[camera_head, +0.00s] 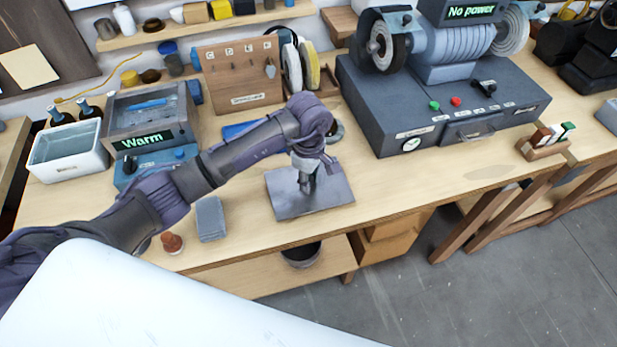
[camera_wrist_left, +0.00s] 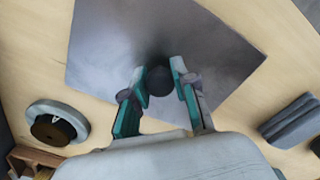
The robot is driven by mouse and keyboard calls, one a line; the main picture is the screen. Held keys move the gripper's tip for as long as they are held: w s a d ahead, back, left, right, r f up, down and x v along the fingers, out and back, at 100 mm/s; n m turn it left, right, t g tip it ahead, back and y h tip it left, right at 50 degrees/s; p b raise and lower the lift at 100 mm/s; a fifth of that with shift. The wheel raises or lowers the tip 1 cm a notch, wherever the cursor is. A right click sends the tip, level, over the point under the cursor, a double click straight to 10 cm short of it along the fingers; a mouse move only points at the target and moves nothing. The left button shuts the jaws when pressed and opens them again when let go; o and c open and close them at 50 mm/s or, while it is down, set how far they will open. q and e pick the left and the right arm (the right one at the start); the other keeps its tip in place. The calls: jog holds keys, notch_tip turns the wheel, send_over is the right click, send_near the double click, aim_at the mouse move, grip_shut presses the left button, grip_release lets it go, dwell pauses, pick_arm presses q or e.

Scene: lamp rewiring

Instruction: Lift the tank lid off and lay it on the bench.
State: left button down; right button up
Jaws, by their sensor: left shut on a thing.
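The tank lid (camera_head: 332,192) is a flat grey square plate with a dark round knob, lying level at the bench's front middle. In the left wrist view the lid (camera_wrist_left: 150,35) fills the upper middle. My left gripper (camera_head: 308,186) points down at the lid's middle, its fingers on both sides of the knob (camera_wrist_left: 160,80), shut on it. Whether the lid's underside touches the bench is hard to tell. The tank (camera_head: 116,122) with the green "Warm" display stands at the left, its top uncovered, something blue inside. My right gripper is not in view.
A white basin (camera_head: 70,165) stands left of the tank. Grey blocks (camera_head: 210,218) and a small brown-red object (camera_head: 172,243) lie left of the lid. A pegboard stand (camera_head: 240,75) is behind. A large grey machine (camera_head: 440,110) stands right. The bench right of the lid is clear.

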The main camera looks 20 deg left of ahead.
pick_arm(q)
jog(key=shift+f+b, duration=0.15)
jog(key=shift+b, duration=0.15)
jog(key=c, duration=0.8)
grip_release()
jog(key=shift+c, duration=0.2)
notch_tip(320, 180, up, 12)
jog(key=shift+s, duration=0.1)
